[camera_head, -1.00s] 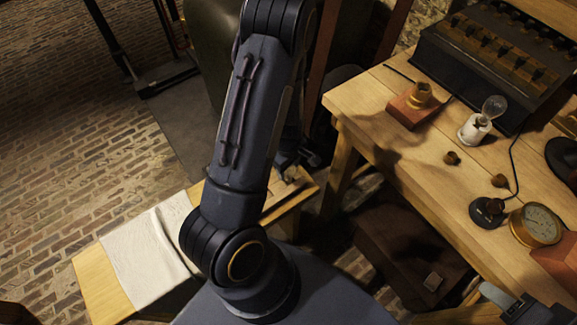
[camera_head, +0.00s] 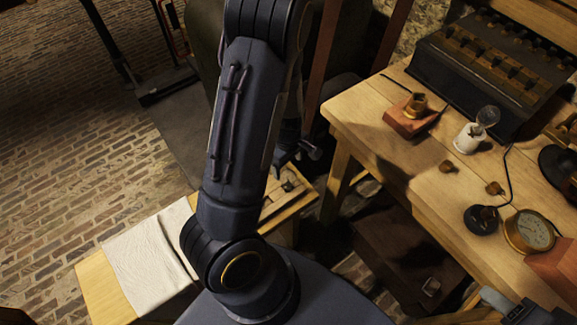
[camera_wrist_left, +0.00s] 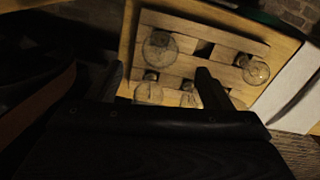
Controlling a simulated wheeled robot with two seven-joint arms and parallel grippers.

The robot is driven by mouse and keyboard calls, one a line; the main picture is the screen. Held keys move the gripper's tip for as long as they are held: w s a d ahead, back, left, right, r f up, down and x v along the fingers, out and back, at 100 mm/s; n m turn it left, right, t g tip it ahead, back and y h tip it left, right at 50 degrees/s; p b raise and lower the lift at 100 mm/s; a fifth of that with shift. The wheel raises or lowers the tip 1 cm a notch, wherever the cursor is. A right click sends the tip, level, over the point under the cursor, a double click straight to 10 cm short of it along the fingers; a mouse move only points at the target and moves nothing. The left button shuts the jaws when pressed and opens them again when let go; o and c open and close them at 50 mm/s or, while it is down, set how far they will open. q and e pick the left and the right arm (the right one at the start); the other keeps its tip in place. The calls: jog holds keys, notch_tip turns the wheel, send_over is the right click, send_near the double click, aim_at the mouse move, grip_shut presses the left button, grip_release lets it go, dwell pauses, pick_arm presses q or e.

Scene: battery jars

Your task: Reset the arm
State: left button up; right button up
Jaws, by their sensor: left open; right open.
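My left arm fills the middle of the head view. My left gripper (camera_head: 298,158) is partly hidden behind the arm, above the low wooden bench. In the left wrist view its two fingers (camera_wrist_left: 162,82) are apart with nothing held between them. Beyond them is a wooden rack (camera_wrist_left: 205,48) with several clear glass bulbs, one of them a round bulb (camera_wrist_left: 160,45) near the left finger and another bulb (camera_wrist_left: 256,70) at the right. Only a grey part of my right gripper (camera_head: 512,308) shows at the bottom right edge of the head view.
A white cloth (camera_head: 150,257) lies on the low bench (camera_head: 96,285). The workbench (camera_head: 400,160) at right holds a bulb on a white socket (camera_head: 469,137), a brass part on a red block (camera_head: 411,117), a gauge (camera_head: 530,231) and a dark battery box (camera_head: 490,75).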

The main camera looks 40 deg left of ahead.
pick_arm(q)
jog(key=shift+r, duration=0.45)
jog(key=s+d+r+m+t+h+p, duration=0.1)
jog(key=s+d+r+m+t+p, duration=0.1)
jog(key=r, duration=0.8)
jog(key=s+d+r+m+t+h+p, duration=0.1)
jog(key=s+d+r+m+p, duration=0.2)
jog(key=s+r+m, duration=0.4)
jog(key=s+d+r+m+t+h+p, duration=0.1)
jog(key=s+d+r+m+t+p, duration=0.1)
jog(key=r, duration=1.3)
jog(key=s+d+m+p, duration=0.1)
jog(key=s+d+m, duration=0.1)
jog(key=d+m, duration=0.1)
jog(key=shift+s+m+t+h, duration=0.15)
jog(key=shift+m+t+h, duration=0.2)
jog(key=shift+m, duration=0.25)
